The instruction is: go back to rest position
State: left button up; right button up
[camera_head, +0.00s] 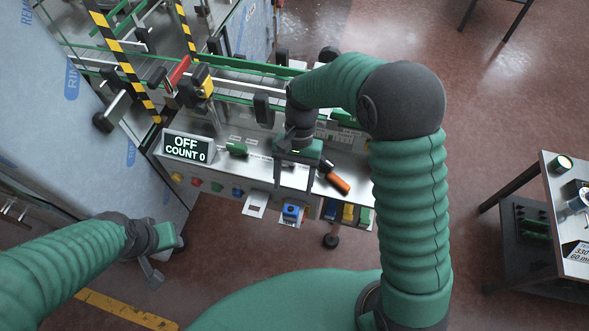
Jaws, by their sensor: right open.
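My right gripper (293,188) hangs over the front edge of the machine's work surface, its two fingers pointing down and spread apart. Nothing shows between the fingers. Its green sleeved arm arches in from the right. My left gripper (158,272) is low at the left, in front of the machine and apart from it. It is seen at a slant, so its finger gap is unclear.
The machine (232,181) has an "OFF COUNT 0" display (187,147), coloured buttons and a blue item (291,212) at its front. An orange-handled tool (338,182) lies right of my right gripper. A film-wrapped panel (75,130) stands left. A table (555,205) stands right.

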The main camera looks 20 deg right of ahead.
jog(key=v, duration=0.5)
jog(key=s+d+f+n+t+h, duration=0.2)
jog(key=s+d+n+t, duration=0.3)
jog(key=s, duration=0.3)
jog(key=shift+d+f+n+t+h, duration=0.3)
jog(key=shift+f+n+t, duration=0.1)
jog(key=shift+n+t, duration=0.3)
jog(key=shift+s, duration=0.3)
jog(key=shift+w, duration=0.15)
